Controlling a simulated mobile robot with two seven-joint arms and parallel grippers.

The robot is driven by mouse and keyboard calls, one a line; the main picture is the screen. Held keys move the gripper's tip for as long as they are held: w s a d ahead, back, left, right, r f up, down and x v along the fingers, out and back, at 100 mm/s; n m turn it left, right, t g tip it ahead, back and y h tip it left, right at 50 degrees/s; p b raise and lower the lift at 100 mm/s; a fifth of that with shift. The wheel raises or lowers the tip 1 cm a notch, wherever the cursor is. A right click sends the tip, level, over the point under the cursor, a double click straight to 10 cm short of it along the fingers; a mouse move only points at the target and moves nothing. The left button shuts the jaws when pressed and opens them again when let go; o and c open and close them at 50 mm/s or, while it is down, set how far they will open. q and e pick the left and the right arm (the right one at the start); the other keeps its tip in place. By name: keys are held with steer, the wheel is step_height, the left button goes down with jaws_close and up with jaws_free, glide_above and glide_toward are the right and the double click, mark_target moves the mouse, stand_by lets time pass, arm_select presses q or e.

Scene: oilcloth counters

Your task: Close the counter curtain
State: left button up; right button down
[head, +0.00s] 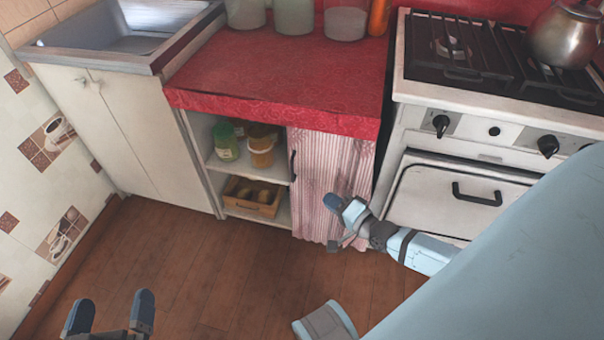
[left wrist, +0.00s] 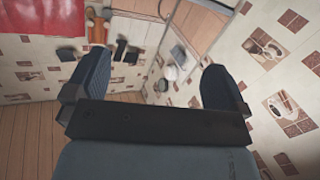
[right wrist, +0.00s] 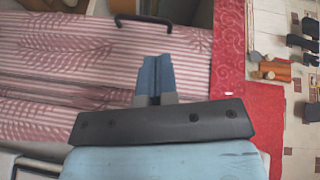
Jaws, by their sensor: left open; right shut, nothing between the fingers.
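The counter curtain (head: 325,170), pink and white striped, hangs under the right part of the red counter. It covers that side and leaves the left part of the opening uncovered. A black handle (head: 293,165) is on its left edge. In the right wrist view the curtain (right wrist: 60,60) fills the left side and the handle (right wrist: 157,20) is beyond the fingertips. My right gripper (head: 335,203) is shut and empty, in front of the curtain's lower right part, apart from the handle. The right wrist view shows its fingers (right wrist: 155,78) together. My left gripper (head: 110,313) is open and empty, low at the left.
The uncovered shelves hold a green jar (head: 226,141), a yellow-brown container (head: 261,146) and a wooden crate (head: 252,196). The stove (head: 455,185) stands to the right, with a kettle (head: 566,35) on top. A white sink cabinet (head: 120,130) is at left. The wooden floor before the shelves is clear.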

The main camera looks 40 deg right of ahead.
steer(key=w+d+f+m+t+h+b, duration=0.1)
steer(key=w+d+f+m+b, duration=0.15)
steer(key=d+f+b, duration=0.2)
steer(key=m+b, duration=0.2)
steer(key=b, duration=0.1)
glide_toward(302, 175)
steer(key=shift+n, duration=0.25)
steer(key=w+r, duration=0.2)
steer(key=r, duration=0.1)
steer(key=w+r, duration=0.1)
steer(key=w, duration=0.1)
steer(key=shift+a+r, duration=0.3)
steer(key=shift+w+a+b, duration=0.4)
steer(key=shift+w+a, duration=0.4)
steer(key=shift+a, duration=0.15)
arm_select(q)
step_height(302, 175, down, 7)
steer(key=d+m+g+h, duration=0.1)
steer(key=shift+s+g, duration=0.3)
steer(key=shift+s, duration=0.05)
arm_select(e)
steer(key=shift+w+a+r, duration=0.1)
steer(key=shift+w+a, duration=0.35)
steer(key=shift+a, duration=0.15)
arm_select(q)
steer(key=shift+d+r, duration=0.1)
arm_select(e)
steer(key=shift+a, duration=0.1)
